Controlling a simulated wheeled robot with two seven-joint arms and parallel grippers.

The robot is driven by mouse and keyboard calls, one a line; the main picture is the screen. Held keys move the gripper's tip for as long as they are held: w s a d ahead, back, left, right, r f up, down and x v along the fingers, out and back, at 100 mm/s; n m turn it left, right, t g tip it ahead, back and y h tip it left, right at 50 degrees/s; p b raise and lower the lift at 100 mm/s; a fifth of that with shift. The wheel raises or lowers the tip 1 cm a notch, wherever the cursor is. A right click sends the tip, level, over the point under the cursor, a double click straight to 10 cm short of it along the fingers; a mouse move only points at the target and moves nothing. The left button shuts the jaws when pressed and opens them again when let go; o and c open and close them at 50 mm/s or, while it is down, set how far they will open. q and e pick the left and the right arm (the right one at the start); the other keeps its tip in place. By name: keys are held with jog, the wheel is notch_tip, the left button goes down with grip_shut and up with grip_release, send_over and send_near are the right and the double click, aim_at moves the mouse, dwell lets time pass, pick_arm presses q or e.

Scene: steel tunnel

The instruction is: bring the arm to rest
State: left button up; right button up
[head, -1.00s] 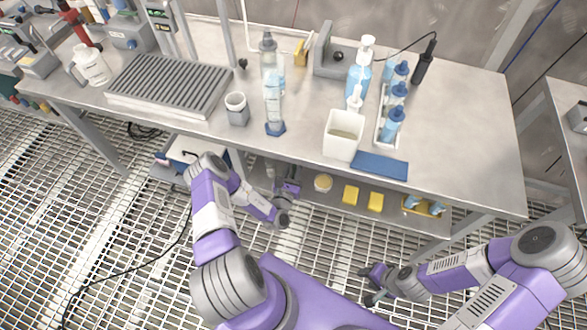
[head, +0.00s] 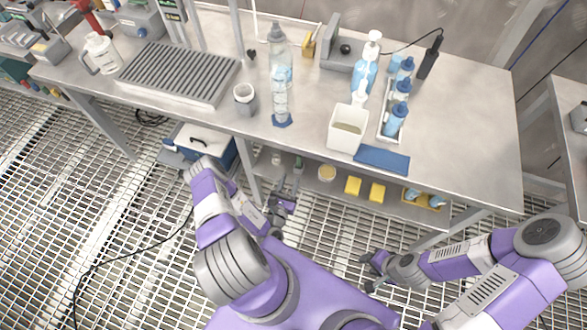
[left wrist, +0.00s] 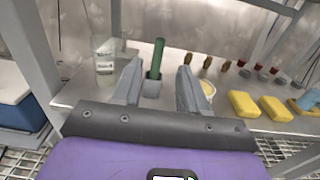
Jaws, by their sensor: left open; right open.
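My left gripper (head: 287,207) hangs below the table's front edge in the head view, in front of the lower shelf. In the left wrist view its two grey fingers (left wrist: 158,88) stand apart with nothing held between them. A green-handled item in a small holder (left wrist: 155,65) shows beyond the gap, on the shelf. My right gripper (head: 371,270) is low over the grating at the right of my base, open and apart from everything. My left arm is bent close beside my purple base.
The steel table (head: 450,150) carries a white bin (head: 347,128), a clear bottle column (head: 280,85), a ribbed tray (head: 180,73) and a blue cloth (head: 382,159). Yellow sponges (head: 365,188) lie on the lower shelf. A blue cooler (head: 208,143) stands at left. Grating floor (head: 110,220) is mostly clear.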

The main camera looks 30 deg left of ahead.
pick_arm(q)
jog(key=shift+s+d, duration=0.2)
jog(key=shift+s, duration=0.45)
